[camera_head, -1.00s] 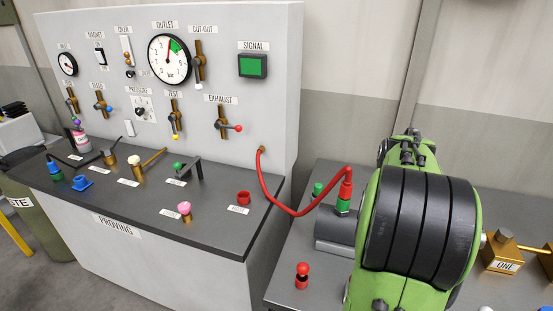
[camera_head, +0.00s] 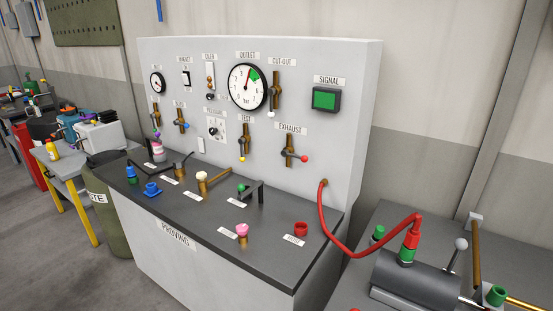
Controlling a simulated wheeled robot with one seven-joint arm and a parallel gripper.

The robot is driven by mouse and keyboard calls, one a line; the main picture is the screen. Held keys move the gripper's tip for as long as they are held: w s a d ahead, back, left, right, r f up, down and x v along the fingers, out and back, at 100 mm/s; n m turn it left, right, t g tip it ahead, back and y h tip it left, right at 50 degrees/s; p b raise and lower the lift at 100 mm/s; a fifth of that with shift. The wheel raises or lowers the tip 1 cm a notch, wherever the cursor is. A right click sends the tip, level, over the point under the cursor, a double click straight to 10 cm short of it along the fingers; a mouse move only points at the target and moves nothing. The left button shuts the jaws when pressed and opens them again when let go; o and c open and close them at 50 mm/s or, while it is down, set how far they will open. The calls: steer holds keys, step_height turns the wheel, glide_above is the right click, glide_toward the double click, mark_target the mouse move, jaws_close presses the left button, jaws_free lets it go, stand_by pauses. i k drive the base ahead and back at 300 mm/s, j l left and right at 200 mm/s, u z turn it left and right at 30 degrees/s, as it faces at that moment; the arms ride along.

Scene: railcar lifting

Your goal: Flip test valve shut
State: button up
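The test valve (camera_head: 244,142) is a vertical brass fitting on the upright panel, under the label TEST (camera_head: 246,119). Its lever has a yellow tip (camera_head: 242,159) and points down, in line with the brass body. My gripper is not in view, so nothing of mine is seen touching the valve.
The exhaust valve (camera_head: 290,150), with a red-tipped lever pointing right, is close on the right. The cut-out valve (camera_head: 277,92) is above. The dark bench top (camera_head: 205,222) below holds several small fittings. A red hose (camera_head: 347,252) loops from the panel to the right-hand bench.

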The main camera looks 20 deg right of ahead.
mark_target(241, 141)
steer(key=z, duration=1.5)
steer(key=u, duration=1.5)
steer(key=i+j+u, duration=0.15)
steer(key=i+j, duration=0.7)
steer(key=i+j+u, duration=0.2)
steer(key=i+j, duration=0.65)
steer(key=j, duration=0.15)
steer(key=i+j+u, duration=0.15)
steer(key=i+j, duration=0.55)
steer(key=i, duration=0.25)
